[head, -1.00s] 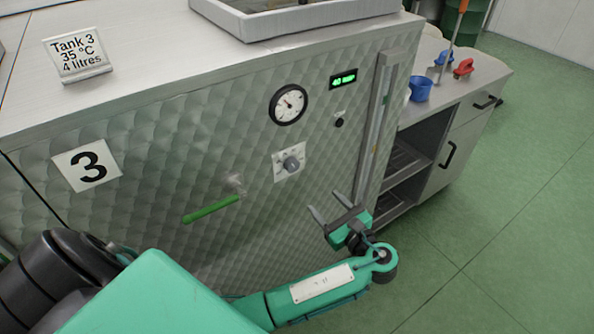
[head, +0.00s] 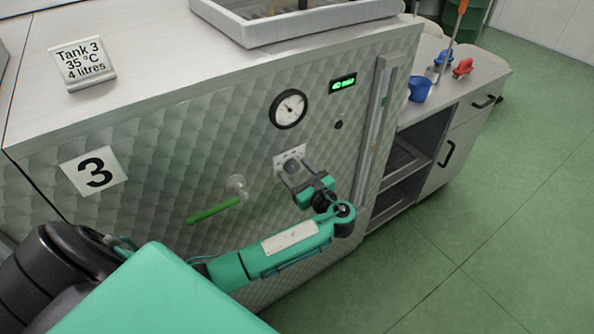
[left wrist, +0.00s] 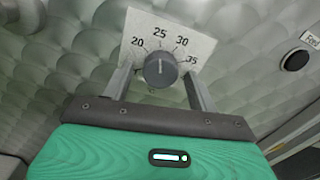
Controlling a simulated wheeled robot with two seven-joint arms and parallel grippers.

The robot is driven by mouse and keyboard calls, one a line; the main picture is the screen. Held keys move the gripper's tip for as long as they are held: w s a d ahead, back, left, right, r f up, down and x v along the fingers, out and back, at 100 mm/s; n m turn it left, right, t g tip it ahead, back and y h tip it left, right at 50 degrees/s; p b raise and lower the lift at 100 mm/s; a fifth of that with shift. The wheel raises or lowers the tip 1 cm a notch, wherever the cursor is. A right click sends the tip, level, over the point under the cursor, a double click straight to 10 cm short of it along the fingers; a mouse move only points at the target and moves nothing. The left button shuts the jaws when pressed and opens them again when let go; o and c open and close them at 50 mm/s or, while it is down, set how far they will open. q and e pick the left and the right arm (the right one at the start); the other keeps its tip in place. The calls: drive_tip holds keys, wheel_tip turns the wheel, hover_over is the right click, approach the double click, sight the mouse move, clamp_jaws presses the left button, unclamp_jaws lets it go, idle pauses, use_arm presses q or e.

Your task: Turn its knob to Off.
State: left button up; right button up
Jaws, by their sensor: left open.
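The knob (head: 291,166) is a grey round dial on a white scale plate (head: 298,153) on the quilted metal front of tank 3. In the left wrist view the knob (left wrist: 160,71) carries a light pointer line that points up, close to 25. The plate there reads 20, 25, 30 and 35; no Off mark shows, and its lower part is hidden. My left gripper (head: 296,170) is open, with one finger on each side of the knob. I see a gap beside the knob on both sides. I cannot tell how deep the fingertips reach. My right gripper is not in view.
A round gauge (head: 288,109), a lit green display (head: 343,83) and a black button (head: 339,125) sit above the knob. A green lever handle (head: 214,210) sticks out to its left. A vertical metal bar (head: 379,120) stands to the right. The floor at right is clear.

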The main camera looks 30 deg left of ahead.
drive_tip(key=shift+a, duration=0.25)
use_arm(q)
drive_tip(key=c, duration=1)
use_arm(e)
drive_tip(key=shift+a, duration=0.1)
